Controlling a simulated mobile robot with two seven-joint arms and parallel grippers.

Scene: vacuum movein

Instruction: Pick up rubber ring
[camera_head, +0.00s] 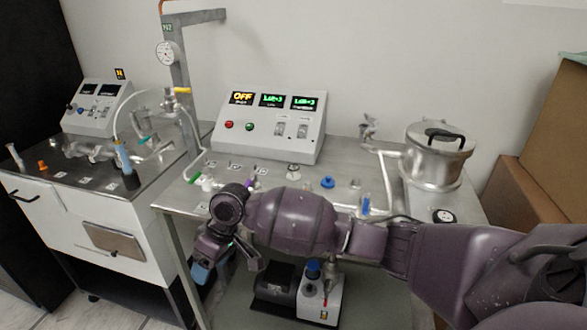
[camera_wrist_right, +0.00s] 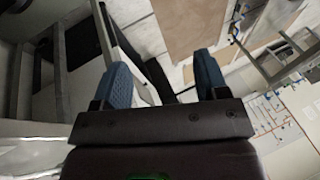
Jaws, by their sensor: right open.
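I cannot make out the rubber ring for certain. A small dark round piece with white on it (camera_head: 443,215) lies near the right front of the metal table (camera_head: 225,163), below the pot, but it is too small to identify. My right gripper (camera_head: 208,262) hangs at the table's front edge, left of the middle, with its blue fingers pointing down. In the wrist view my right gripper (camera_wrist_right: 163,75) is open, its two blue fingers wide apart with nothing held between them. My left gripper is not in view.
A control box (camera_head: 268,125) stands at the table's back and a lidded metal pot (camera_head: 438,155) at its right. Small fittings, including a blue cap (camera_head: 327,182), lie between. A pump (camera_head: 318,295) sits below. My right arm crosses the table's front and hides part of it.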

